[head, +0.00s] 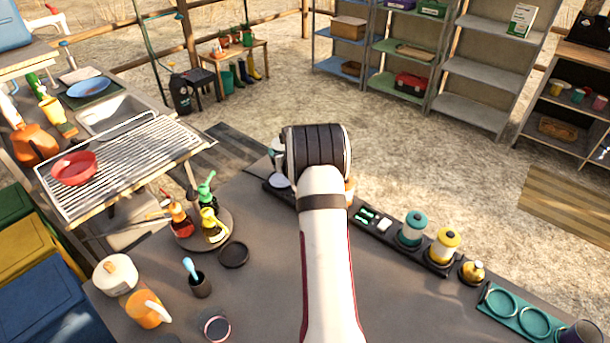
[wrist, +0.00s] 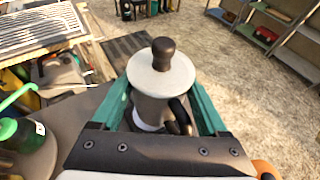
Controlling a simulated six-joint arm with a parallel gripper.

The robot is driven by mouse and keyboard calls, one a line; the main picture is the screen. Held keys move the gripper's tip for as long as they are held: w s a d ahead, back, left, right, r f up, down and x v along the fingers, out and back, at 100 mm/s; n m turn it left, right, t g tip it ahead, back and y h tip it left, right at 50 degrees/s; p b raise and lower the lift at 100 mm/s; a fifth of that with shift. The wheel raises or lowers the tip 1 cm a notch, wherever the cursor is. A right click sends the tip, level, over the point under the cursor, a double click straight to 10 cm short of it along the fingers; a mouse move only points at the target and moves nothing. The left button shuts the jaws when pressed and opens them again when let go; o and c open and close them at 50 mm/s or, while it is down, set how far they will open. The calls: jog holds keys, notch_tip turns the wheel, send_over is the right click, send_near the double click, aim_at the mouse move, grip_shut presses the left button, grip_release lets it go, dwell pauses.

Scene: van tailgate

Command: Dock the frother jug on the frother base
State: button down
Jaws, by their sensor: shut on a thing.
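The frother jug (wrist: 160,75) fills the middle of the wrist view, pale grey with a flat round lid, a dark knob on top and a dark handle at its lower right. It looks upright. My gripper (wrist: 163,108) is shut on it, with one teal finger along each side. In the head view my arm hides most of the gripper and the jug. A pale round piece (head: 280,181) shows just left of my arm on the dark rail; I cannot tell whether it is the frother base. The jug's underside is hidden.
The dark rail (head: 385,232) runs along the table's far edge, with a teal-lidded jar (head: 412,228) and a yellow-lidded jar (head: 443,246) to the right. A round tray of pump bottles (head: 209,223) stands left of my arm. The tabletop (head: 265,285) near the arm is clear.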

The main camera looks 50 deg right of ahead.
jog(key=shift+w+r, duration=0.1)
jog(key=shift+w, duration=0.75)
jog(key=shift+w+d+f, duration=0.1)
jog(key=shift+w+f, duration=0.1)
jog(key=shift+w, duration=0.05)
jog(key=shift+f, duration=2.65)
jog(key=shift+f, duration=0.55)
jog(key=shift+c, duration=0.9)
grip_release()
jog(key=shift+s, duration=0.15)
jog(key=v, duration=1.1)
jog(key=shift+f, duration=0.1)
